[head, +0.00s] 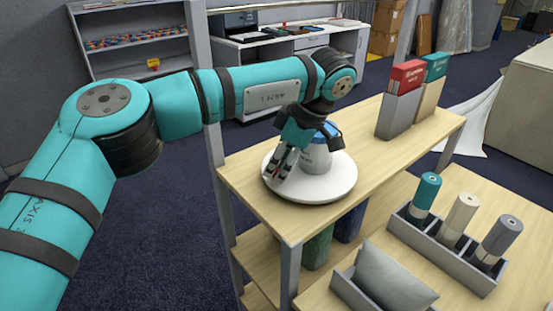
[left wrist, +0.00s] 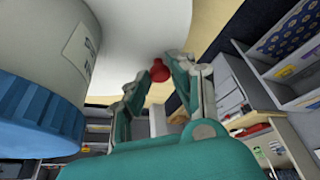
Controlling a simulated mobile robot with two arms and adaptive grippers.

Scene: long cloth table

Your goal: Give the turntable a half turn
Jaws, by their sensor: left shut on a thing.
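The white round turntable (head: 330,189) lies on the wooden shelf top. A grey canister (head: 317,157) with a blue lid stands on it; the lid (left wrist: 38,112) looms large at the left of the left wrist view. A red knob (left wrist: 160,70) sits near the turntable's edge in the left wrist view. My left gripper (head: 279,171) is over the disc's left part, beside the canister, with its fingers pointing down. In the left wrist view its fingertips (left wrist: 154,75) are closed around the red knob. The knob is not clear in the head view. My right gripper is not in view.
Grey and tan file holders (head: 398,113) with red and green books stand at the shelf's far right. A grey tray (head: 450,250) with several rolls is on the lower table, near a grey bin (head: 345,288) holding a pale cushion. The shelf between turntable and files is clear.

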